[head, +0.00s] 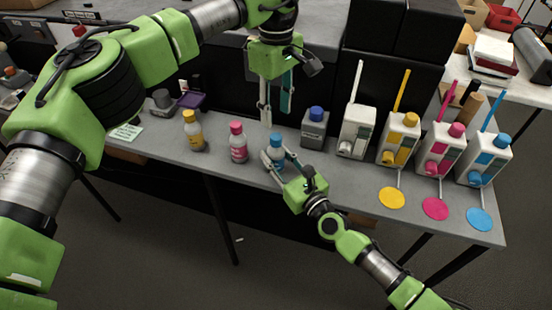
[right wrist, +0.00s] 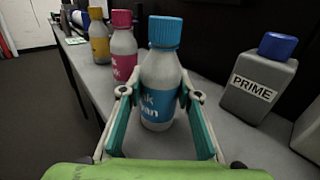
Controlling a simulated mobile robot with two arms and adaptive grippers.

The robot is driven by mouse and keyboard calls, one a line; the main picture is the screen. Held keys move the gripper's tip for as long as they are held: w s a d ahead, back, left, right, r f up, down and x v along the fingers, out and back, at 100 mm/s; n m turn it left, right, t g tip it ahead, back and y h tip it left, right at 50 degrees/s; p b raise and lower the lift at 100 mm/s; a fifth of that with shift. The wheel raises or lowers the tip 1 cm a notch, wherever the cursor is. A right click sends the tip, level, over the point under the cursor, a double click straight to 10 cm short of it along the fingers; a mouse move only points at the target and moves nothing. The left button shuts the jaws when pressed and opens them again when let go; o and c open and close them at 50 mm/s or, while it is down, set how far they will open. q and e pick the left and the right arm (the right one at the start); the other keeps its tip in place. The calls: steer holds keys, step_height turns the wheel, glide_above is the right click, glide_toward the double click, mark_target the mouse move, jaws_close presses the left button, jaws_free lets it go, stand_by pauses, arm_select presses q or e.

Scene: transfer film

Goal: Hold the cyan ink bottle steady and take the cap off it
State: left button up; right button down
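The cyan ink bottle (right wrist: 158,92) stands upright on the grey bench with its ribbed blue cap (right wrist: 165,32) on. In the head view the bottle (head: 276,153) is near the bench's front edge, partly behind my right gripper. My right gripper (right wrist: 160,94) is low and open, one finger on each side of the bottle's body, with gaps visible on both sides. My left gripper (head: 275,112) points down, open and empty, above and behind the bottle. Its fingers are apart from the cap.
A magenta bottle (head: 238,143) and a yellow bottle (head: 193,131) stand to the left. A grey PRIME bottle with a blue cap (head: 315,129) stands close on the right. Several white ink containers (head: 357,131) line the right side. A black cabinet (head: 365,83) stands behind.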

mark_target(276, 136)
arm_select(q)
steer(key=m, duration=1.3)
steer(key=shift+f+m, duration=0.3)
steer(key=shift+f, duration=0.2)
step_height(276, 136, down, 7)
jaws_close()
